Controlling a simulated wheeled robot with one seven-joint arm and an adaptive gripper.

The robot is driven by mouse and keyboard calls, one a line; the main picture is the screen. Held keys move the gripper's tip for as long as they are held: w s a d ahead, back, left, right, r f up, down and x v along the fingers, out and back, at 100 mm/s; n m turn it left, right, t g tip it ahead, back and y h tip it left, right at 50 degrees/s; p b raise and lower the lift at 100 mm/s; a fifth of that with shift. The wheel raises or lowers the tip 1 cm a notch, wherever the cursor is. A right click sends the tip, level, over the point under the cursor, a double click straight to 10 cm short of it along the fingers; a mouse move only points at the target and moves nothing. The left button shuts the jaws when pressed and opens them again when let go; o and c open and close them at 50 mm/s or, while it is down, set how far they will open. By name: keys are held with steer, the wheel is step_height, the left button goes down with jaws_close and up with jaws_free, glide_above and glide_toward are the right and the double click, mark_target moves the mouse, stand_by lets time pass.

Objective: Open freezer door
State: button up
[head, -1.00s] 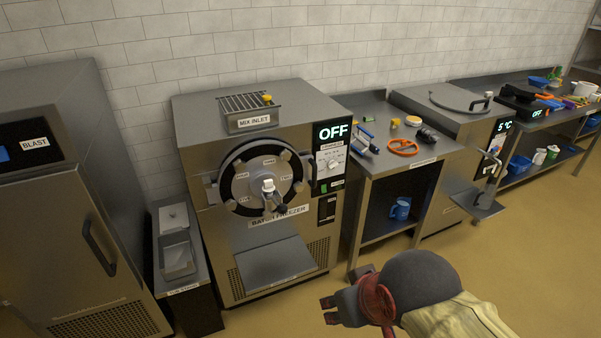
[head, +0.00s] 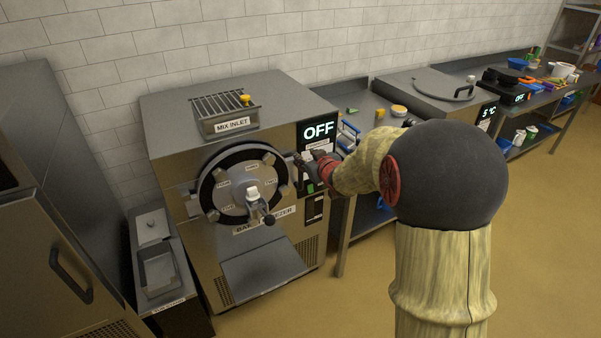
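The batch freezer (head: 215,262) is a steel machine with a round, dark-rimmed door (head: 243,181) on its front. The door looks closed flat against the machine. A spout with a dark-knobbed lever (head: 258,203) sticks out of the door's middle. My gripper (head: 300,164) is at the door's right edge, where the door's handle is. The gripper and arm cover most of that handle and part of the control panel. The fingers are small and dark here, and I cannot tell whether they are around the handle or beside it, or whether they are open or shut.
The lit display (head: 319,131) reads OFF, just above my gripper. A tray shelf (head: 262,268) juts out below the door. A blast cabinet (head: 55,265) stands at the left, with a low steel stand (head: 156,258) between. The floor (head: 545,235) at right is clear.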

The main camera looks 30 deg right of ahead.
mark_target(301, 173)
steer(key=w+d+f+n+t+y+p, duration=0.1)
steer(key=d+f+t+y, duration=0.15)
steer(key=f, duration=0.45)
steer(key=w+d+f+n+t+y, duration=0.1)
steer(key=d+f+t+y, duration=0.15)
steer(key=f, duration=0.55)
steer(key=shift+g+y, duration=0.3)
steer(key=shift+g, duration=0.2)
steer(key=x, duration=0.2)
steer(key=b+x, duration=0.1)
steer(key=x, duration=0.5)
steer(key=shift+a+r, duration=0.1)
steer(key=shift+a, duration=0.15)
steer(key=shift+c, duration=0.4)
steer(key=c, duration=0.7)
jaws_close()
